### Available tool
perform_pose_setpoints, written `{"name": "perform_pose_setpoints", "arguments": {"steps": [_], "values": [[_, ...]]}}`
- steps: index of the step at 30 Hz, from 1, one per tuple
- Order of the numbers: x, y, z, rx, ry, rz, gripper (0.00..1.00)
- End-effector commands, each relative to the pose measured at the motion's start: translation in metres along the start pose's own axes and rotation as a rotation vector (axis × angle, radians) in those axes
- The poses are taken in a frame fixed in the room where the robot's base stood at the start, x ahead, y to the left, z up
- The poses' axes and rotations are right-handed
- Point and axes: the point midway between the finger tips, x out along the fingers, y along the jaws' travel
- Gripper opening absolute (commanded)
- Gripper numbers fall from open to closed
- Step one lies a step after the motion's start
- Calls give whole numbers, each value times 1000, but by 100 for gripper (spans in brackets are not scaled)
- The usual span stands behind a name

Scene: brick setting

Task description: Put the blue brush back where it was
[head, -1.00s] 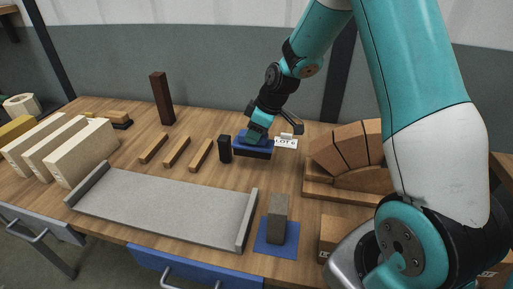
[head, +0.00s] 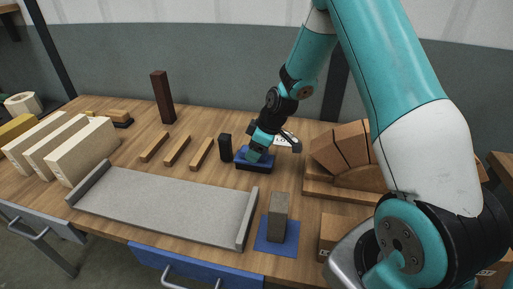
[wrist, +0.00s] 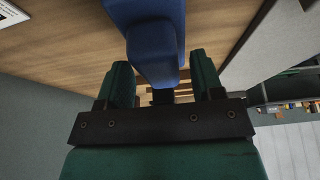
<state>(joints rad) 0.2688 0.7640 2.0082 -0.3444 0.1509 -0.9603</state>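The blue brush (head: 243,160), a blue block with a dark underside, is near the back middle of the table, just right of a small black block. My gripper (head: 257,152) is over it, shut on its raised handle. In the wrist view the blue handle (wrist: 154,55) lies between the green fingers of my gripper (wrist: 163,80). A narrow gap seems to show on the right side there. I cannot tell whether the brush's underside touches the table. A white label (head: 290,138) lies just behind, partly hidden by my gripper.
The black block (head: 225,148) stands close left of the brush. Wooden strips (head: 177,151) lie further left, and a grey tray (head: 165,205) lies in front. A grey block (head: 278,215) stands on a blue mat (head: 262,243). A wooden arch (head: 345,150) stands to the right.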

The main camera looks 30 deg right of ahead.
Motion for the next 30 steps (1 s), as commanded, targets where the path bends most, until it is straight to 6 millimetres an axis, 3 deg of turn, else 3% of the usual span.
{"name": "perform_pose_setpoints", "arguments": {"steps": [11,14,24,30], "values": [[-7,0,-2,0,0,1,63],[-20,1,-2,0,2,3,63],[-94,1,-2,0,2,4,63],[-119,0,-2,0,1,2,63]]}}
